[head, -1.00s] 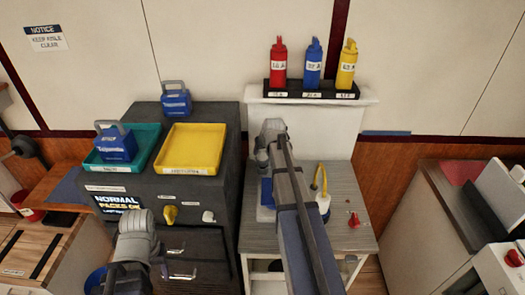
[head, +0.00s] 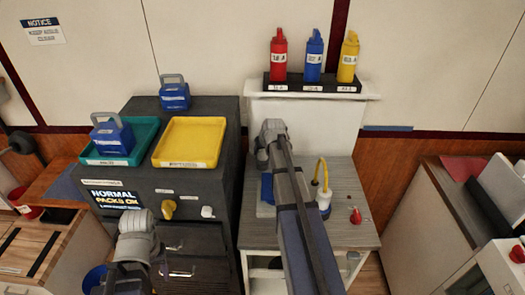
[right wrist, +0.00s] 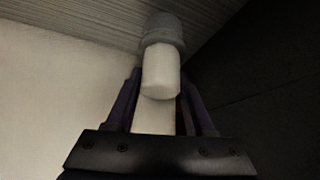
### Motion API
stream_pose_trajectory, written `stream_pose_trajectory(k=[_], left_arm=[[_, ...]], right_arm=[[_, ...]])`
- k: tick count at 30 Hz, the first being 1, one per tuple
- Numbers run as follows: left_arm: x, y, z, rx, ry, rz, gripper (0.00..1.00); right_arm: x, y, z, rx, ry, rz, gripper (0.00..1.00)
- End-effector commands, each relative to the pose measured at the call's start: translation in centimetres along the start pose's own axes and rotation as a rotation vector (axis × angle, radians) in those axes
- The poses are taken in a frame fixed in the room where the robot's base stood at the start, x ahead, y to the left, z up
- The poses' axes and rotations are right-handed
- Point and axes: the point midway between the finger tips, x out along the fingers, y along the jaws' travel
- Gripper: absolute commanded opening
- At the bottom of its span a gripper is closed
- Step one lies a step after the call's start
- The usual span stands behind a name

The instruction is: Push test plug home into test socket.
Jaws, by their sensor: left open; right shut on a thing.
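My right gripper (right wrist: 162,105) is shut on a white cylindrical piece (right wrist: 161,72), which looks like the test plug. A wider grey round part (right wrist: 162,30) sits at its far end; I cannot tell whether it is part of the plug or the socket. In the head view my right arm reaches over the small grey table and hides its gripper. A white and blue item with a yellow loop (head: 323,198) stands on that table, right of the arm. No test socket can be made out clearly. My left arm shows at lower left, its jaws out of sight.
The grey table (head: 345,235) also holds a red piece (head: 355,216) and a blue piece (head: 267,188). A dark cabinet (head: 180,245) at left carries a teal tray (head: 147,135) and a yellow tray (head: 191,120). Several bottles stand on a rack (head: 310,85) behind.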

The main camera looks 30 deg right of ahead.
Motion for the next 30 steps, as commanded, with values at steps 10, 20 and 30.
stream_pose_trajectory(k=[10, 20, 30], left_arm=[[0.96, 0.09, -0.06, 0.0, 0.0, 0.0, 0.5], [0.86, 0.08, -0.05, 0.0, 0.0, 0.0, 0.5], [0.71, 0.07, -0.04, 0.0, 0.0, 0.0, 0.5]], right_arm=[[0.81, 0.0, 0.51, 0.0, 0.0, 0.0, 0.0], [0.73, 0.0, 0.47, 0.0, 0.0, 0.0, 0.86], [0.55, 0.0, 0.46, 0.0, 0.0, 0.0, 0.88]])
